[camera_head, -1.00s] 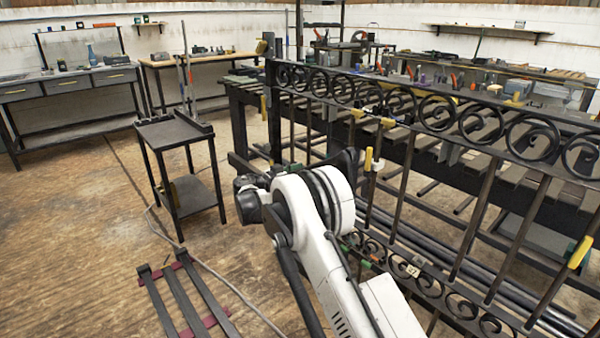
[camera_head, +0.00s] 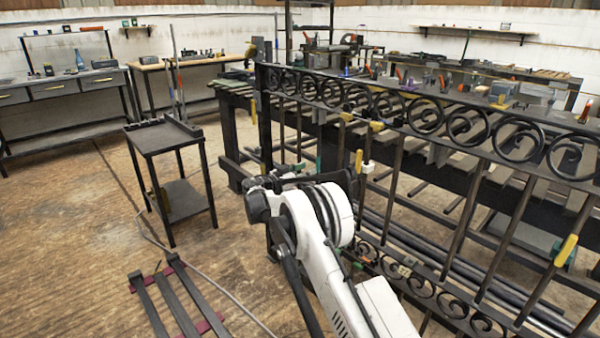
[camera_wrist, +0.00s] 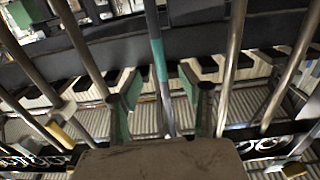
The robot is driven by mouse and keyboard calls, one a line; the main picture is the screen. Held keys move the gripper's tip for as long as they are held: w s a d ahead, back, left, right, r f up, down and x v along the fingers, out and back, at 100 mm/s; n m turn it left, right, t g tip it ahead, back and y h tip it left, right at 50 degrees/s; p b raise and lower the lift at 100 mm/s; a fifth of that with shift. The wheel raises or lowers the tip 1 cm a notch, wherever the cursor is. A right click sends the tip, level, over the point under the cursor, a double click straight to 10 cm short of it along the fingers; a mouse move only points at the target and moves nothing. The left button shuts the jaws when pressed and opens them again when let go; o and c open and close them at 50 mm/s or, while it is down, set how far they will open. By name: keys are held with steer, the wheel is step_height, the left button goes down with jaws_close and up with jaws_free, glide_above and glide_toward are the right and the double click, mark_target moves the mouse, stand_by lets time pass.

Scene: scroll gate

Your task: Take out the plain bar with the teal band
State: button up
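The plain bar with the teal band (camera_wrist: 158,62) runs down the middle of the wrist view; it is straight, grey and slim. My gripper (camera_wrist: 160,100) has green-padded fingers, one on each side of this bar with a gap to it. The gripper is open. I cannot tell how deep the bar sits between the fingers. The black scroll gate (camera_head: 425,115) stands at the right in the head view, with upright bars between its scroll rows. In the head view my arm hides most of the gripper, and I cannot pick out the teal band.
Other gate bars (camera_wrist: 232,65) stand close on both sides of my gripper. Yellow clamps (camera_head: 566,250) sit on the gate. A long workbench (camera_head: 235,98) stands behind it. A small black stand (camera_head: 160,140) and a rack of flat bars (camera_head: 178,300) stand left, with open floor between.

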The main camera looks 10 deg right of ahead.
mark_target(318, 159)
steer(key=shift+b+x, duration=0.6)
steer(key=shift+x, duration=2.75)
jaws_close()
steer(key=shift+r, duration=0.9)
steer(key=shift+v, duration=1.9)
